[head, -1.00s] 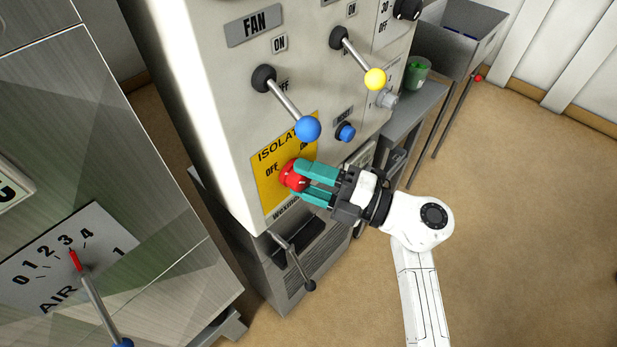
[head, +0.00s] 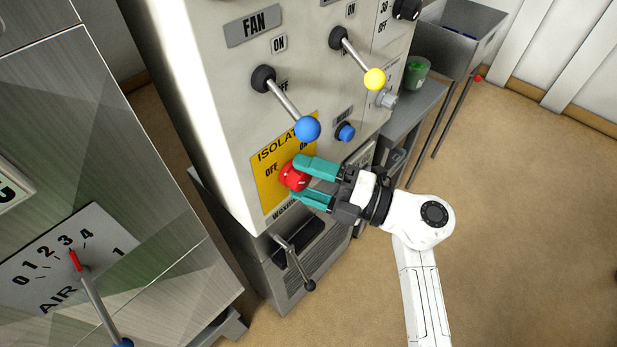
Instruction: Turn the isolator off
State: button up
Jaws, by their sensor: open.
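The isolator knob (head: 294,176) is red and sits on a yellow plate (head: 268,188) marked ISOLATOR, low on the pale control cabinet. OFF is printed at the plate's left and ON, partly hidden, at its upper right. My gripper (head: 316,182) is at the knob from the right, with its two teal fingers open, one above and one below the knob's right part. I cannot tell whether the fingers touch it. The knob's exact pointing direction is hard to make out.
A lever with a blue ball (head: 307,129) hangs just above my gripper, beside a blue button (head: 346,132). A lever with a yellow ball (head: 374,79) is higher up. A dark-handled lever (head: 294,262) sticks out below. Open floor lies to the right.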

jog(key=r+b+v, duration=0.1)
jog(key=b+v, duration=0.1)
jog(key=v, duration=0.8)
jog(key=shift+d+f, duration=0.4)
jog(key=shift+f, duration=0.1)
